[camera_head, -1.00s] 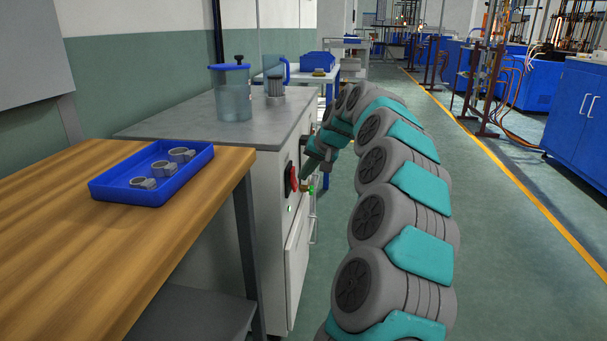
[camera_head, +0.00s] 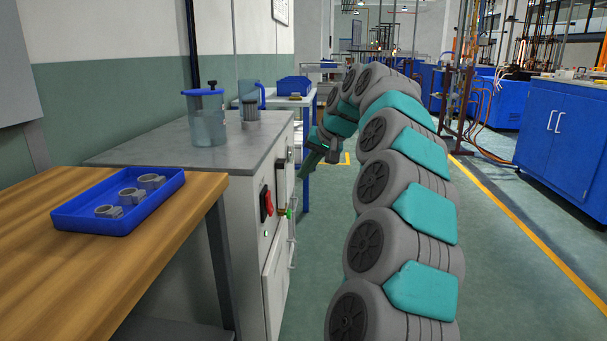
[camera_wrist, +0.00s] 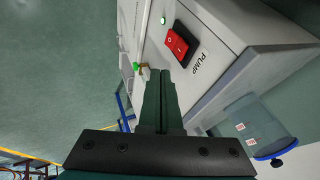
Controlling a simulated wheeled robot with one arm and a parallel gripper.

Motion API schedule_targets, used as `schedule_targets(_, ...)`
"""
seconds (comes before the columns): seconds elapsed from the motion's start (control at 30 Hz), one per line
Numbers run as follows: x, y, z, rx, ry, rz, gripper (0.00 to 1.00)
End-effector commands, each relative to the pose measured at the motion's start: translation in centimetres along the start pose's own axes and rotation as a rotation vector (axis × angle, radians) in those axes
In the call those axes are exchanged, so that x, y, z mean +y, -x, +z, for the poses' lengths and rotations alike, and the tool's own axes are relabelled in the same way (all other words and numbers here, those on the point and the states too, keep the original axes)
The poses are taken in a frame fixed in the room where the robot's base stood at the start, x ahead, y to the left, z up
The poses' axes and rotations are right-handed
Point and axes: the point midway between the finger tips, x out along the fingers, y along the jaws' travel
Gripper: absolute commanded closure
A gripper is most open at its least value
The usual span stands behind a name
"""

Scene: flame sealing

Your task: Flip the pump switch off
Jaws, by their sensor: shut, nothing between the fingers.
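The pump switch (camera_head: 267,203) is a red rocker in a black frame on the front panel of the white cabinet (camera_head: 247,215). The wrist view shows the rocker (camera_wrist: 180,43) with its marks beside the printed word PUMP; I cannot tell for certain which side is pressed in. A small green lamp (camera_wrist: 163,20) glows beside it. My gripper (camera_head: 306,172) is off the panel front, above and to the right of the switch, apart from it. In the wrist view, its fingers (camera_wrist: 160,78) are together and empty, pointing toward the panel.
A brass valve with a green knob (camera_head: 289,213) sticks out beside the switch. A blue-lidded clear container (camera_head: 206,122) stands on the cabinet top. A blue tray (camera_head: 88,214) with metal clamps lies on the wooden table (camera_head: 35,290). The floor right of the cabinet is free.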

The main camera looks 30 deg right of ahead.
Motion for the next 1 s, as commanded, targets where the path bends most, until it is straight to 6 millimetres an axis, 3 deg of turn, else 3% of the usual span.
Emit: schedule_targets(1.0,0.6,-0.5,1.6,-0.009,0.021,0.057,1.00)
